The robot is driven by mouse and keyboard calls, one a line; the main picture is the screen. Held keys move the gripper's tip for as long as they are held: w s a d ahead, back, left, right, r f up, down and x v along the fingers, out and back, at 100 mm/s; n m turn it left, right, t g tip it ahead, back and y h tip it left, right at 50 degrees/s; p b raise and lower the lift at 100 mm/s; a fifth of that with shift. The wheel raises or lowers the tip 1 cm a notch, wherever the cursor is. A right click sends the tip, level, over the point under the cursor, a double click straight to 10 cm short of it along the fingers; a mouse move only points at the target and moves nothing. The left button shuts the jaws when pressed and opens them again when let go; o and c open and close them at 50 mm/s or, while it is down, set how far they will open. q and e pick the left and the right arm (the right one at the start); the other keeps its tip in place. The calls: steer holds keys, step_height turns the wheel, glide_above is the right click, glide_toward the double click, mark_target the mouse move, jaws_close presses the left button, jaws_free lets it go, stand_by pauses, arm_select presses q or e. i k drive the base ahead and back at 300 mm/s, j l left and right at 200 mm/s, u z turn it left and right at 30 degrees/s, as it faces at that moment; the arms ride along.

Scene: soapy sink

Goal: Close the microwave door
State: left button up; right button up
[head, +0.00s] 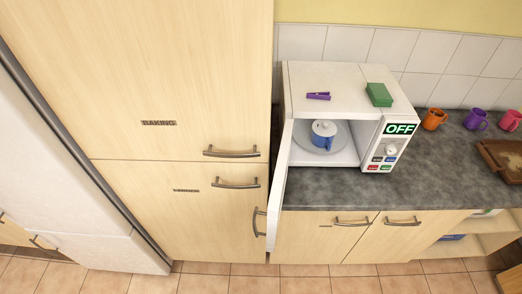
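The white microwave (335,88) stands on the dark grey counter, against the tiled wall. Its door (281,185) is swung wide open on the left side and juts out past the counter's front edge, seen nearly edge-on. Inside the microwave, a blue pot with a white lid (323,135) sits on the round plate (318,146). The panel on the right reads OFF, with several coloured buttons below. Neither of my grippers shows in the head view.
A purple clip (318,96) and a green box (379,94) lie on top of the microwave. Several mugs (434,119) and a brown tray (500,158) are at the right. A tall wooden cabinet (150,80) stands close to the door's left. The counter before the microwave is clear.

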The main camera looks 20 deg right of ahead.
mark_target(273, 185)
steer(key=i+j+z, duration=0.6)
steer(key=z, duration=1)
